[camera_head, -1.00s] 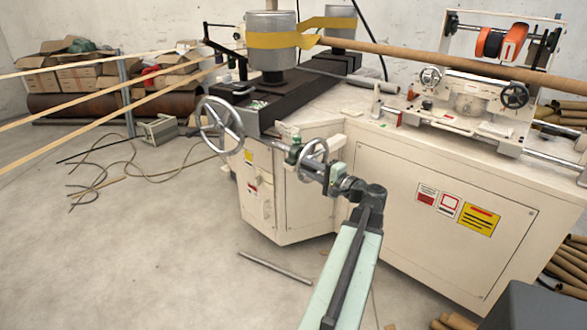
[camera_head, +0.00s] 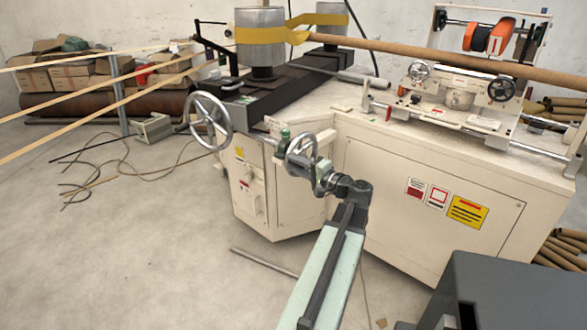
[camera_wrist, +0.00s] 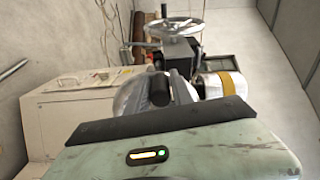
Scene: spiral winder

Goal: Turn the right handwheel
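The right handwheel (camera_head: 315,145) is the smaller metal wheel on the front corner of the cream machine; my wrist partly covers it. My gripper (camera_head: 297,158) is at this wheel, with its fingers hard to make out in the head view. In the wrist view, a black upright handle (camera_wrist: 159,89) stands in front of my gripper (camera_wrist: 165,92), close to a grey finger on its right. A silvery rounded surface, seemingly the wheel rim, shows just left of it. Whether the fingers press on the handle cannot be told. The larger left handwheel (camera_head: 208,122) stands apart to the left.
The cream machine cabinet (camera_head: 425,205) fills the right side behind my arm. A dark grey block (camera_head: 510,290) is in the lower right corner. A metal rod (camera_head: 263,262) lies on the floor. Cables (camera_head: 120,170) lie at left; the floor at lower left is clear.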

